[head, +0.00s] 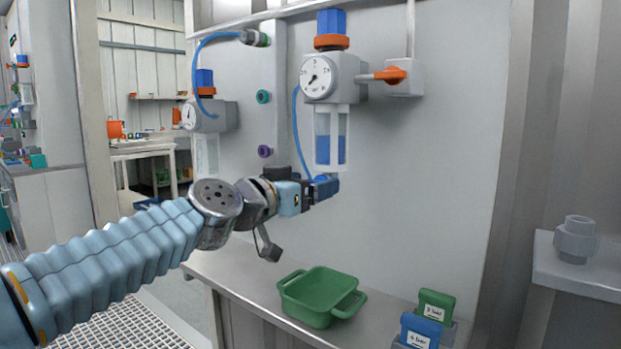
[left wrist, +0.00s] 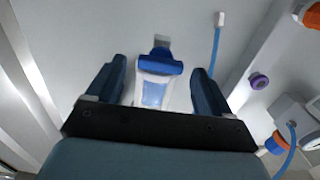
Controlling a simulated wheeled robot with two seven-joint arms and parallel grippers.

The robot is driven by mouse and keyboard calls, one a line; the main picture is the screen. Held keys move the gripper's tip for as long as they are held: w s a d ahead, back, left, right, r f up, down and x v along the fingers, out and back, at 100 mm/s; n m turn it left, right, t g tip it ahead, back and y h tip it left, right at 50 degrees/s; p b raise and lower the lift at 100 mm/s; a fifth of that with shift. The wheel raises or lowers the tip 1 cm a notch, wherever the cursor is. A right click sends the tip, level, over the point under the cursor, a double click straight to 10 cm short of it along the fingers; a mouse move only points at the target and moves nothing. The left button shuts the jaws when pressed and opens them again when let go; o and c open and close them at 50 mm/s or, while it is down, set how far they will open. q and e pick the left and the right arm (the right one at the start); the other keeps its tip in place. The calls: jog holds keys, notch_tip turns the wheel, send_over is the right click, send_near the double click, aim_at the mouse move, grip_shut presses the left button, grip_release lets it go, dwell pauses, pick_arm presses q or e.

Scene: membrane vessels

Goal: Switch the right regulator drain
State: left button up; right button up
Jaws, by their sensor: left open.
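The right regulator (head: 332,75) hangs on the grey panel in the head view, with a round gauge and a blue top knob. Its clear bowl (head: 331,140) holds blue liquid and also shows in the left wrist view (left wrist: 153,92). My left gripper (head: 318,187) is at the lower end of this bowl. In the left wrist view its two fingers (left wrist: 158,72) are apart, one on each side of the bowl's blue end piece, the drain (left wrist: 158,63). I cannot tell whether either finger touches it. In the head view the gripper partly hides the drain. My right gripper is out of view.
The left regulator (head: 206,115) is further left on the panel. An orange lever (head: 383,76) sticks out at the right regulator's right side. A blue hose (head: 296,130) hangs beside the bowl. Below are a green basket (head: 310,298) and small labelled blocks (head: 436,303) on the bench.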

pick_arm(q)
jog(key=shift+w+d, duration=0.25)
jog(key=shift+w, duration=0.05)
jog(key=c, duration=1)
jog(key=shift+c, duration=0.2)
jog(key=shift+n, duration=0.3)
jog(key=shift+w+a+f+n+p, duration=0.1)
jog(key=shift+n+p, duration=0.05)
jog(key=shift+n, duration=2.4)
jog(key=shift+a+f+n+p, duration=0.1)
jog(key=shift+n, duration=2.5)
jog(key=shift+w+a+f+n+p, duration=0.1)
jog(key=shift+n+p, duration=0.05)
jog(key=shift+n, duration=2.4)
jog(key=shift+d, duration=0.1)
